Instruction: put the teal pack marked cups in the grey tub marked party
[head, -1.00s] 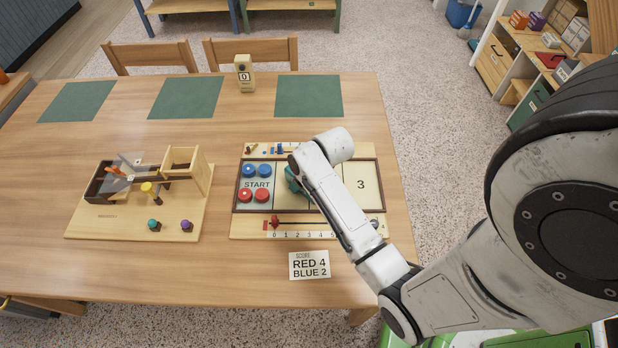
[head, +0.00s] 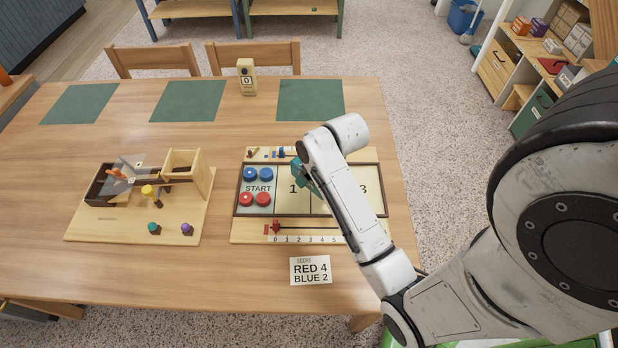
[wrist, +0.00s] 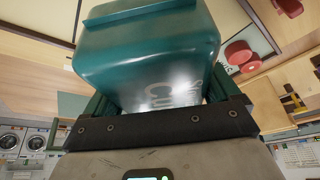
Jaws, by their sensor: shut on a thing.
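The teal pack (wrist: 150,60) fills the upper middle of the wrist view, with pale lettering partly readable as "Cu" and blurred by glare. My gripper (wrist: 160,98) is shut on it, a green finger on either side. In the head view only a small teal patch (head: 301,174) shows beside my arm's end, above the game board; my arm hides the rest, and my gripper is mostly hidden there. I see no grey tub marked party in either view.
A wooden table (head: 120,270) holds the START board (head: 258,188) with red and blue discs, a wooden contraption (head: 140,212), a score card (head: 310,270), a small timer-like block (head: 246,78) and green mats (head: 187,101). Shelves (head: 500,65) with boxes stand at the right; speckled floor lies between.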

